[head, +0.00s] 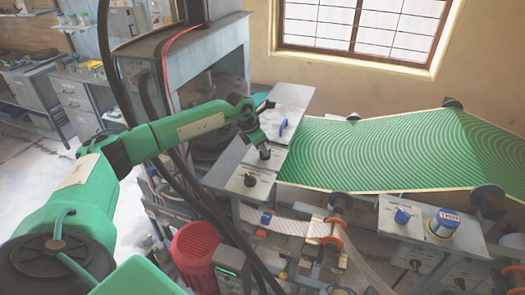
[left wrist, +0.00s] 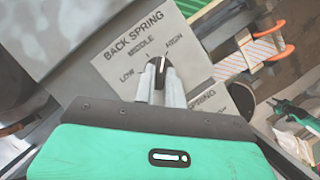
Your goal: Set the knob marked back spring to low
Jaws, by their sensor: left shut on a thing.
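The back spring knob (left wrist: 160,70) is black with a white pointer line, on a pale plate marked low, middle and high. Low is at the left, middle at the upper left, high at the upper right. The white line points up and slightly right, roughly between middle and high. My left gripper (left wrist: 159,84) has one finger on each side of the knob and is shut on it. In the head view my left gripper (head: 264,149) reaches down onto the grey panel, largely covering the knob. My right gripper is not in view.
A second black knob (left wrist: 240,97), its label partly hidden but ending in spring, is close at the right. In the head view a blue handle (head: 283,127) stands behind my gripper. A green patterned sheet (head: 390,150) extends to the right. A red motor (head: 196,247) is below.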

